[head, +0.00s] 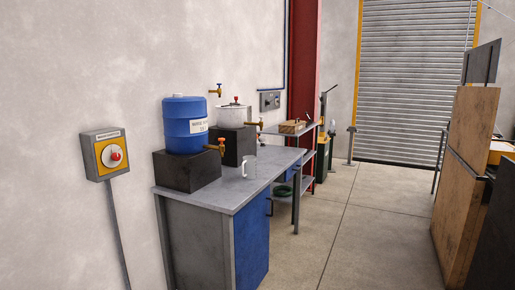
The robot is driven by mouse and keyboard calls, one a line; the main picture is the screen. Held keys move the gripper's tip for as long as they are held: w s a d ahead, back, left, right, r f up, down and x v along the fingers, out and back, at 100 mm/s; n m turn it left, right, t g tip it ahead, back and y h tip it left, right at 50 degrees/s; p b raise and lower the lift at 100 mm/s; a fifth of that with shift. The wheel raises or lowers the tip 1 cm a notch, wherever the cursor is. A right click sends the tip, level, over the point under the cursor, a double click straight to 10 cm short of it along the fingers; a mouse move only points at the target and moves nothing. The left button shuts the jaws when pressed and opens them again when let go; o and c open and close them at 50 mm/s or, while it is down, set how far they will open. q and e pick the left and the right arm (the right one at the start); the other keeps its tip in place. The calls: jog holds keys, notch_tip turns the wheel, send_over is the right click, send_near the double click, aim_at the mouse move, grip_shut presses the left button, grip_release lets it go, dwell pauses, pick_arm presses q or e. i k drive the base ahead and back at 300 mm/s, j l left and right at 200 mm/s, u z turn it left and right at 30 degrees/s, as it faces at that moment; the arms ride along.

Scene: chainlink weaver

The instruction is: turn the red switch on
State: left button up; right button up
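The red switch (115,155) is a red knob on a round white and yellow plate. It sits on the front of a grey box (91,161) fixed to the pale wall at the left. The label above the knob is too small to read. A grey conduit runs down from the box. Neither of my grippers shows in the head view.
A grey workbench (232,194) stands right of the switch, with a blue barrel (185,124) on a dark block and a white pot (233,115). Wooden panels (465,180) stand at the right. The concrete floor (335,230) between is clear towards the roller door (409,80).

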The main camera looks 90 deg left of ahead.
aim_at(115, 156)
jog(key=u, duration=3.8)
